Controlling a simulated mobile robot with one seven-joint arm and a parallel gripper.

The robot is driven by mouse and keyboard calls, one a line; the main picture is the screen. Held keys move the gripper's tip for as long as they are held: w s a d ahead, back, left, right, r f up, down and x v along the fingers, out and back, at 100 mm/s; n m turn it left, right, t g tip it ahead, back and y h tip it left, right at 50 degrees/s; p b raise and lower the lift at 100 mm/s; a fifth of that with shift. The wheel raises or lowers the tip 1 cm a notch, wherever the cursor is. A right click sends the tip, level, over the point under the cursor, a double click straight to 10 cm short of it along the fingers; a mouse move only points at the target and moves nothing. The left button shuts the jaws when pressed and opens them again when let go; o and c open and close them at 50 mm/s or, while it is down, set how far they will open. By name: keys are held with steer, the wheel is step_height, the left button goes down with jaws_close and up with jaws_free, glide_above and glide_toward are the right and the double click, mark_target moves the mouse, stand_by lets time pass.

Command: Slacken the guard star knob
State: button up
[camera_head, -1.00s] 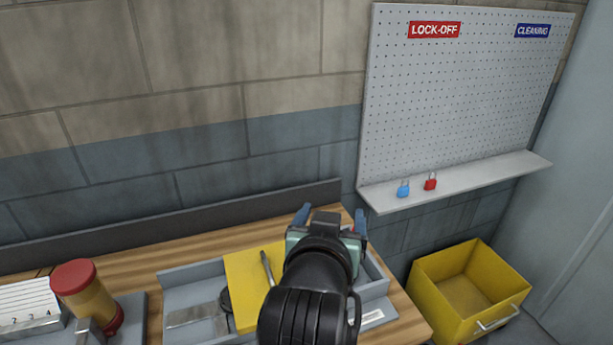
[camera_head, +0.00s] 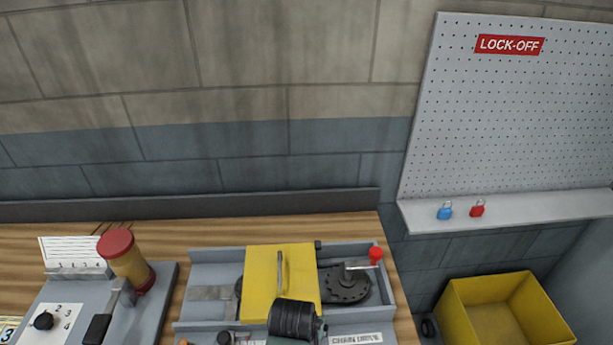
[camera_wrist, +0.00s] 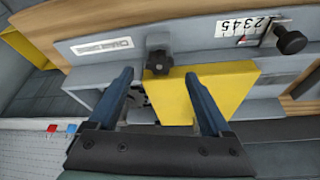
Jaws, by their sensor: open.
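The dark star knob (camera_wrist: 159,63) shows in the wrist view on the grey front of the chain drive unit, beside the yellow guard (camera_wrist: 222,95). My gripper (camera_wrist: 158,76) is open and empty. Its two blue fingers frame the knob in the picture, one to each side; whether they reach it in depth I cannot tell. In the head view the yellow guard (camera_head: 262,290) with its upright handle bar stands in the grey tray. There my wrist covers the guard's front edge, and I cannot make out the star knob or the fingers.
A red-handled crank (camera_head: 375,255) and dark sprocket (camera_head: 345,287) lie right of the guard. A black knob (camera_wrist: 290,40) sits by a number scale (camera_wrist: 243,27). A red-and-amber beacon (camera_head: 127,262) stands left. A yellow bin (camera_head: 500,318) stands right, below the pegboard (camera_head: 520,110).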

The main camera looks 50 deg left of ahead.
steer(key=shift+x, duration=2)
steer(key=shift+w, duration=0.1)
jaws_close()
steer(key=shift+d, duration=0.1)
steer(key=n, duration=0.1)
steer(key=n+y, duration=0.1)
steer(key=n, duration=0.1)
steer(key=shift+w+d+n+g, duration=0.1)
steer(key=shift+w+n+g, duration=0.1)
steer(key=shift+n+g, duration=0.15)
steer(key=shift+w+n+g+y+b, duration=0.1)
steer(key=shift+n+g+y+b, duration=0.45)
steer(key=shift+n, duration=1.3)
